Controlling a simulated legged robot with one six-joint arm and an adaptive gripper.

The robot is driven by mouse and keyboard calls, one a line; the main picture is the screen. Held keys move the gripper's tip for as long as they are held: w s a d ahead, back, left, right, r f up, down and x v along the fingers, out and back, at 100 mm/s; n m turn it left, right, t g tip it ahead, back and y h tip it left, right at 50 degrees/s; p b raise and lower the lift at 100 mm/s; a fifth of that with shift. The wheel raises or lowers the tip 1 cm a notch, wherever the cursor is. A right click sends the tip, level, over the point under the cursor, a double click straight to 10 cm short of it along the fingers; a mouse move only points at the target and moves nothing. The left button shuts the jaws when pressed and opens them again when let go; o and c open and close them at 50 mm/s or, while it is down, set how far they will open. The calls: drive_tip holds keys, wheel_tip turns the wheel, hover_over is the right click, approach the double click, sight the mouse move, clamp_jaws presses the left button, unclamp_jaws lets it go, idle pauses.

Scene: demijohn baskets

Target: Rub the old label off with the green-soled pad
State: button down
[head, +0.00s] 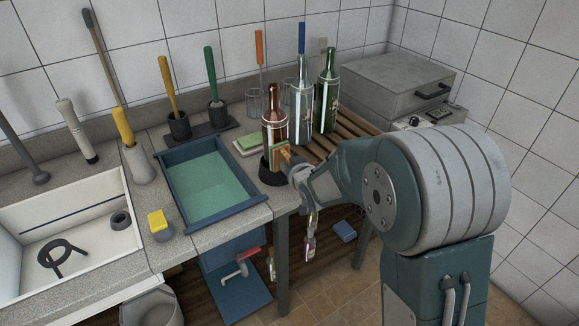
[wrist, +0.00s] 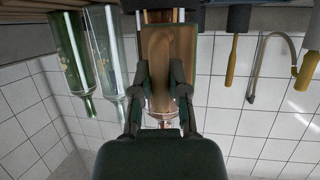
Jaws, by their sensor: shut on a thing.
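The brown bottle (head: 272,113) stands upright in a dark round holder (head: 270,174) at the counter's front edge. My gripper (head: 291,166) is shut on the pad (head: 281,151), a tan block with a thin green edge on its bottle side. The pad is up against the bottle's lower side or very near it; I cannot tell if it touches. In the wrist view, which is upside down, the pad (wrist: 168,55) sits between my fingers (wrist: 160,82), in front of the bottle (wrist: 161,107). I cannot make out the old label; the pad hides that part of the bottle.
Clear and green bottles (head: 326,95) stand on a slatted wooden rack (head: 350,125) close behind. A blue-rimmed basin (head: 168,158) of greenish water lies to the left, with a green-topped block (head: 252,143) between. A grey metal box (head: 385,88) stands at the back right.

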drive_tip(key=shift+w+a, duration=0.25)
drive_tip(key=shift+w, duration=0.1)
drive_tip(key=shift+s, duration=0.1)
idle(1.5)
drive_tip(key=s+d, duration=0.3)
drive_tip(key=s, duration=0.2)
drive_tip(key=shift+d, duration=0.25)
idle(0.5)
